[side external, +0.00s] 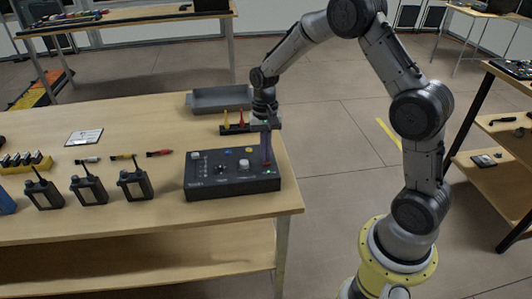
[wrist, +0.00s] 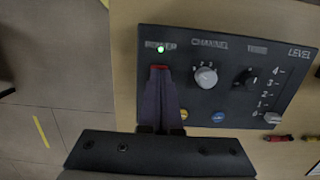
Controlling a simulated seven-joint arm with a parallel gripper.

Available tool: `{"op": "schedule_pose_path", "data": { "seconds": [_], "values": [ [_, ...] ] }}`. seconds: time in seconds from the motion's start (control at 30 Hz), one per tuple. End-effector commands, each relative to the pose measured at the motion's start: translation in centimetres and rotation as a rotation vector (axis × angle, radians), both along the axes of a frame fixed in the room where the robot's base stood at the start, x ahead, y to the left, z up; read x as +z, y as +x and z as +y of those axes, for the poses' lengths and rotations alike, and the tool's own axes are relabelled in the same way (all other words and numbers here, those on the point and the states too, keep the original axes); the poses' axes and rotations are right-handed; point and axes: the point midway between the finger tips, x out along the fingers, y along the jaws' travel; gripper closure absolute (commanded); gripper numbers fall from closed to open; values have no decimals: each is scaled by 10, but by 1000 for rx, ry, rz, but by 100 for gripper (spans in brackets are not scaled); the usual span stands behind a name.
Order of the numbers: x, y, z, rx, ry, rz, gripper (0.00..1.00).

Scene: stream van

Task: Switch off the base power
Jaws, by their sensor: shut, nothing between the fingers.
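The base is a dark console (side external: 232,183) near the right front corner of the table, and its panel (wrist: 290,65) fills much of the wrist view. A green light (wrist: 160,49) is lit at the panel's corner, beside a small label that is hard to read. A red switch (wrist: 160,67) sits just below that light in the wrist view, mostly hidden by my fingertips. My gripper (side external: 267,162) points down over this corner, fingers shut and empty. In the wrist view its tips (wrist: 159,74) are at the switch; I cannot tell whether they touch it.
The panel also has a white channel knob (wrist: 206,77), a dark knob (wrist: 246,78), yellow (wrist: 184,114) and blue (wrist: 218,117) buttons, and a level slider (wrist: 272,118). Several black radios (side external: 135,185) stand left of the console. A grey tray (side external: 205,101) lies behind.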

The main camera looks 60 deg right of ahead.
Motion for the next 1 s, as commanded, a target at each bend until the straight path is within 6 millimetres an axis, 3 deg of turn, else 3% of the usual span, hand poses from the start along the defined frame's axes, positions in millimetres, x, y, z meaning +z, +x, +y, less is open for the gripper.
{"op": "schedule_pose_path", "data": {
  "seconds": [0.7,1.0],
  "values": [
    [-11,-3,3,-1,1,4,100],
    [-10,5,-5,-1,1,5,100]
  ]
}}
